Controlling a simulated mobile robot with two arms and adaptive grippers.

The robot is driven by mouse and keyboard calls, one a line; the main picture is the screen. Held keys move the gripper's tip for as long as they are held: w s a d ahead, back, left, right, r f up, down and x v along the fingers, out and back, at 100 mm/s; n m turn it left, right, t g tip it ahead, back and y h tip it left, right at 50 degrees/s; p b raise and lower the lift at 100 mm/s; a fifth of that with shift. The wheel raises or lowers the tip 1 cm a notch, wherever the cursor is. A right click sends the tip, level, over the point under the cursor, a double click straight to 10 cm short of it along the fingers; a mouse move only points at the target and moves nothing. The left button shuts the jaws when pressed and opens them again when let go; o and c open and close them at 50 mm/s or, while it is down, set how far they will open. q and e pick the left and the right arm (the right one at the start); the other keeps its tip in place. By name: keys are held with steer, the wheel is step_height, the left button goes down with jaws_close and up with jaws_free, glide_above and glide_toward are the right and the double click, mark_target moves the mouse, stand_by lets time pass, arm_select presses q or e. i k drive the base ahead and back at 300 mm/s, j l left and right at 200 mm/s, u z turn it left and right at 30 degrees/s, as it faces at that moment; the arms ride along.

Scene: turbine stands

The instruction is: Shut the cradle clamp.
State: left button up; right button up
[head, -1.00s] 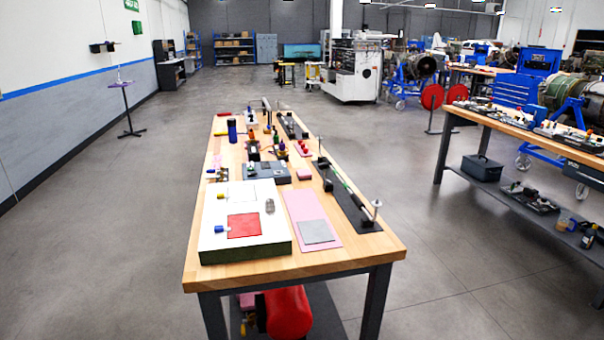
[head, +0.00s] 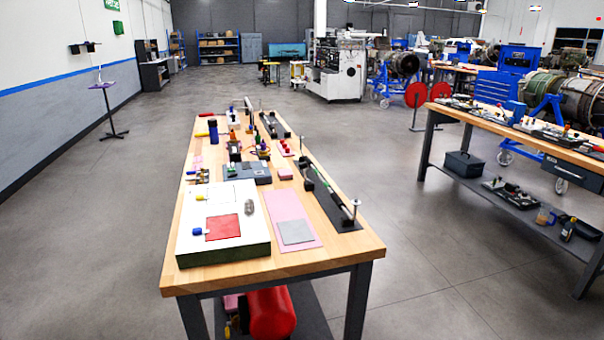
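I cannot single out a cradle clamp with certainty at this distance. A black strip fixture (head: 330,200) carrying a slim rod and small upright fittings lies along the right side of the near workbench (head: 280,274). A turbine engine (head: 560,92) rests on a blue stand (head: 540,122) at the far right, partly behind the right workbench. Another engine (head: 402,64) stands on a blue frame farther back. Whether any clamp on them is open or shut is too small to tell. Neither of my grippers is in view.
The near workbench holds a white box (head: 222,245) with a red square, a pink mat (head: 290,208) and several small parts. The right workbench (head: 500,130) has a lower shelf with a dark toolbox (head: 464,163). Open floor (head: 430,250) lies between the benches.

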mark_target(303, 165)
steer(key=i+j+u, duration=0.15)
steer(key=i+u, duration=0.3)
steer(key=i, duration=0.65)
